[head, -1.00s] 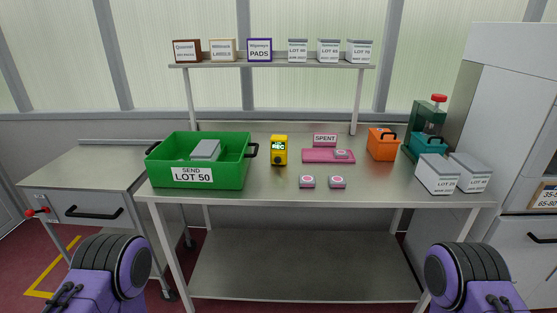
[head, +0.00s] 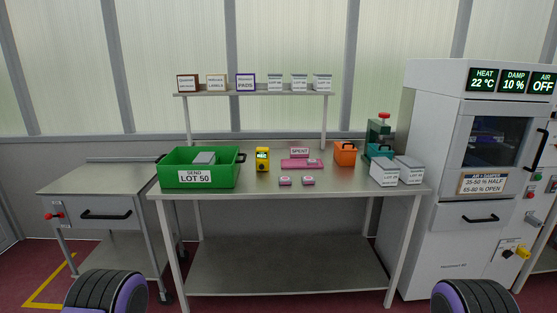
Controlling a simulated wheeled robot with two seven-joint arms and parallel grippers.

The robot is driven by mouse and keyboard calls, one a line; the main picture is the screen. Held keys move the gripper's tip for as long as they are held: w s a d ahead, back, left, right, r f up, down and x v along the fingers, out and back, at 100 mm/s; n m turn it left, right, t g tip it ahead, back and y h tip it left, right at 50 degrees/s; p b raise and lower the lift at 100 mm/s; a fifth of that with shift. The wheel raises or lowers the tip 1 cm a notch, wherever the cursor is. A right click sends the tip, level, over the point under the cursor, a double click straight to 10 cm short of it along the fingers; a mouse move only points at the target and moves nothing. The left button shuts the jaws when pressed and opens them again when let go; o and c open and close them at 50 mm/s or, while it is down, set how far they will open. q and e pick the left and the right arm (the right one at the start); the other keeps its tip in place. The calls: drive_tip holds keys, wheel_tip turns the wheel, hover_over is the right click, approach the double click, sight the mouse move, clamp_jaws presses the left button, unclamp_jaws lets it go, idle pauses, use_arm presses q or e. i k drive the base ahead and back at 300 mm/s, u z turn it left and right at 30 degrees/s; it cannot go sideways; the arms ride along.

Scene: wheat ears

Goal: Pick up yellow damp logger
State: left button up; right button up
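The yellow damp logger (head: 262,160) stands upright on the steel table (head: 330,190), just right of the green crate. It has a small dark display near its top and a dark spot lower down. Nothing touches it that I can see. Neither of my grippers shows in the head view. Only rounded dark and purple parts of my own arms show at the bottom left and bottom right, well short of the table.
A green crate (head: 175,182) marked SEND LOT 50 holds a grey-lidded box (head: 204,158). Pink pad (head: 290,165), two small pink-topped tins (head: 285,181), orange carrier (head: 345,154) and white boxes (head: 384,175) share the table. A white cabinet (head: 430,230) stands right. The table's front middle is clear.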

sight(262, 154)
drive_tip(key=z, duration=0.5)
drive_tip(key=i, duration=0.85)
drive_tip(key=z, duration=0.25)
